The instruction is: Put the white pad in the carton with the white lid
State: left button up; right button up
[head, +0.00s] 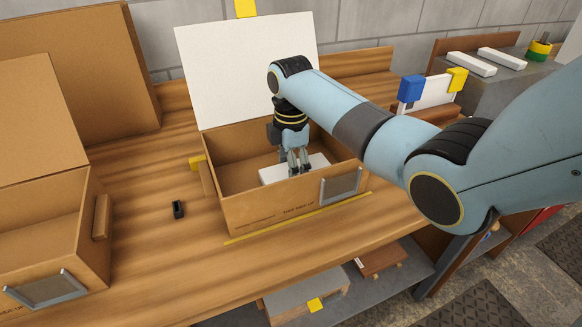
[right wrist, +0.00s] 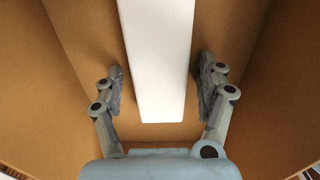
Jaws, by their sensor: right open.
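The carton with the white lid (head: 245,75) stands on the wooden bench, its lid raised at the back. Its brown front wall (head: 270,207) faces me. The white pad (head: 270,175) lies inside on the carton floor. My right gripper (head: 298,170) reaches down into the carton over the pad. In the right wrist view the pad (right wrist: 157,70) runs between the two open fingers of the gripper (right wrist: 160,90), with a gap on each side. The left gripper is not in view.
An open carton with a brown lid (head: 30,115) stands at the left. A small black object (head: 178,209) lies between the cartons. White bars (head: 471,64) lie on a grey surface at the back right. Bare bench shows in front of the white-lidded carton.

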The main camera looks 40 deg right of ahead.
notch_tip(320, 180, up, 12)
jog(key=shift+r, duration=0.15)
dwell(0.4)
dwell(0.4)
